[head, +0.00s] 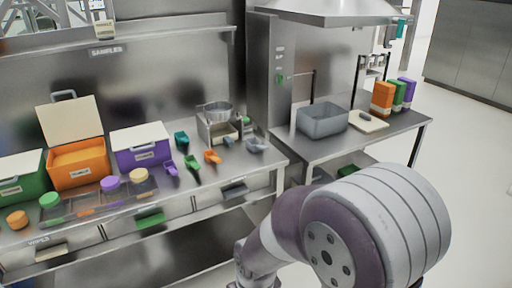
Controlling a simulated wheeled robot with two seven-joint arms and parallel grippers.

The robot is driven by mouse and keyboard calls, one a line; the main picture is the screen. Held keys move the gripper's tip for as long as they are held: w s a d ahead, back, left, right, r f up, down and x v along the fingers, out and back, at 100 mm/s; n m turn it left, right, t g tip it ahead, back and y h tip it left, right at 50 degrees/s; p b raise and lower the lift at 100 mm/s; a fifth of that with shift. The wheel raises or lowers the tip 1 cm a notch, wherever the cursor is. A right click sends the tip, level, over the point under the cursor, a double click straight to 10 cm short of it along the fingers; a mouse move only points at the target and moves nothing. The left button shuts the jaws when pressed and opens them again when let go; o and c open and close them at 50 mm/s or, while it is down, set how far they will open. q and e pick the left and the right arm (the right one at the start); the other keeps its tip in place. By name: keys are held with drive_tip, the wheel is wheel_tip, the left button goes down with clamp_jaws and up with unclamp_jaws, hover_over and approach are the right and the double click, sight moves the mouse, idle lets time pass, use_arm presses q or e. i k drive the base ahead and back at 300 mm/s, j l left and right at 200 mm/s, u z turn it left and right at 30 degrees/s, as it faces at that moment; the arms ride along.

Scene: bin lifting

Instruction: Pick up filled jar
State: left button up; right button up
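Several small lidded jars stand along the front of the left steel counter: one with an orange lid (17,219), one with a green lid (49,200), one with a purple lid (110,183) and one with a tan lid (138,175). Their bodies are clear or hard to make out, so I cannot tell which is filled. Part of my own arm fills the lower right, far from the jars. Neither gripper shows in the head view.
An open orange bin (80,165), a purple bin (141,148) and a green bin (22,178) stand behind the jars. Colored scoops (192,163) lie right of them. A small scale-like box (218,130) stands further back. A grey tub (322,120) sits on the right counter.

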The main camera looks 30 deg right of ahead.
sight(17, 218)
drive_tip(key=i+j, duration=0.2)
drive_tip(key=i, duration=0.5)
drive_tip(key=i+j+u, duration=0.1)
drive_tip(key=i+j, duration=0.15)
drive_tip(key=i, duration=0.45)
drive_tip(key=i+j, duration=0.15)
drive_tip(key=i, duration=0.6)
